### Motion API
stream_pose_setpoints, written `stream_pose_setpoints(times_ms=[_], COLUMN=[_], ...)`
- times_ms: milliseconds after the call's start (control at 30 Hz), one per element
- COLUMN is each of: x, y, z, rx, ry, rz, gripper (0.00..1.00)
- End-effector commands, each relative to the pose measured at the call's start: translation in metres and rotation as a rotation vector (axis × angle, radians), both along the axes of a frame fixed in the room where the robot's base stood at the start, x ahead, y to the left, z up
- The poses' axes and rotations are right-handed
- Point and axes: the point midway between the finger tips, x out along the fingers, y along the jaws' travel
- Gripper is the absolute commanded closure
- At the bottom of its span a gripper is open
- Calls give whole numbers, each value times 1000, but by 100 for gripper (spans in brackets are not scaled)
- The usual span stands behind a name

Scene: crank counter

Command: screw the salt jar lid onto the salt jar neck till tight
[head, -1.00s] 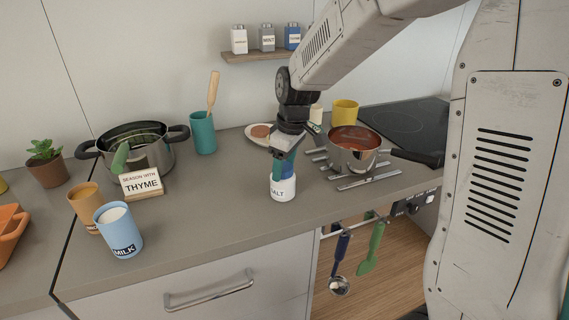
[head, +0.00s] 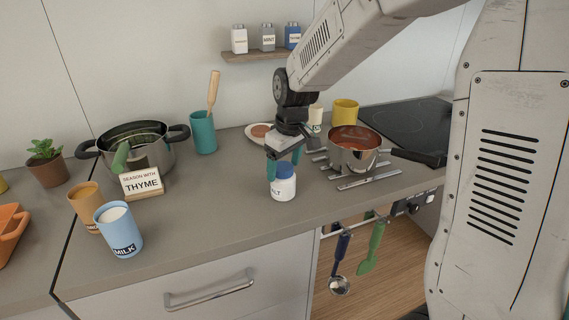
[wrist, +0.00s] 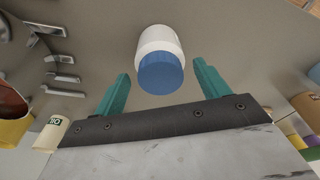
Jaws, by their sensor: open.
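The white salt jar (head: 283,188) stands upright near the front of the counter, its label partly turned to the left. The blue salt jar lid (head: 285,171) sits on top of the jar, over the neck, which is hidden. In the wrist view the lid (wrist: 161,73) lies between the open fingers with gaps on both sides, and the white jar (wrist: 158,40) shows beyond it. My gripper (head: 283,168) is open, its teal fingers (wrist: 163,85) apart and not touching the lid. How tightly the lid sits cannot be told.
A saucepan with red sauce (head: 354,150) stands on a metal trivet (head: 370,180) right of the jar. A plate (head: 258,131) and a teal cup (head: 203,133) are behind. A blue milk cup (head: 118,232) and a thyme sign (head: 142,182) stand left. The counter between is clear.

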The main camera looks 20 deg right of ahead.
Motion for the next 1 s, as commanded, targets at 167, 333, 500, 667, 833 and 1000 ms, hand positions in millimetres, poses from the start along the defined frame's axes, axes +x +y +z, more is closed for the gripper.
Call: stream_pose_setpoints(times_ms=[167,333,500,667,833,1000], x=[0,-4,-8,-10,-10,-12], y=[-1,-3,-4,-5,-5,-5], z=[10,39,64,76,77,78], rx=[0,1,0,0,0,0], ry=[-4,-5,-3,-2,0,0], rz=[0,0,0,0,0,-2], gripper=[26,26,26,26,26,38])
